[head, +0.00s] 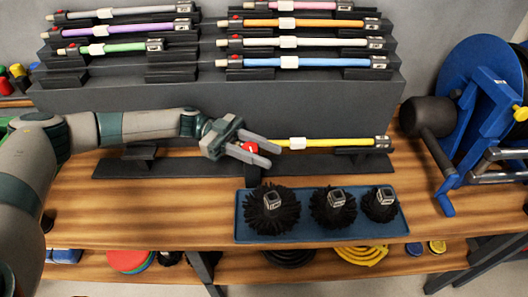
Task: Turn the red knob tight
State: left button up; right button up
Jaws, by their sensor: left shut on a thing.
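The red knob (250,147) shows between the fingers of my left gripper (262,151), near the left end of a yellow rod (335,143). My left gripper is shut on the red knob, with its fingers to either side of it. The yellow rod lies level across a dark stand (350,164) on the wooden bench. The rod's left end is hidden behind my gripper. My right gripper is not in view.
A blue tray (318,238) with black round brushes lies in front of the stand. A dark stepped rack (200,97) with several coloured rods stands behind. A blue reel (477,100) stands at right. Bare bench (150,215) shows at front left.

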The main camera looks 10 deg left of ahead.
pick_arm(q)
jog(key=o, duration=1)
jog(key=s+d+r, duration=0.1)
jog(key=d+r, duration=0.2)
jog(key=s+d+r+b, duration=0.1)
jog(key=d+r, duration=0.3)
jog(key=s+d+r+b, duration=0.1)
jog(key=d+r, duration=0.3)
jog(key=shift+s+d, duration=0.1)
jog(key=shift+s, duration=0.15)
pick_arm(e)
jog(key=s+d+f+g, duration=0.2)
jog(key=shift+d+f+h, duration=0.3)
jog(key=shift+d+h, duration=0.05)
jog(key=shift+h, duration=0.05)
pick_arm(q)
jog(key=shift+o, duration=0.2)
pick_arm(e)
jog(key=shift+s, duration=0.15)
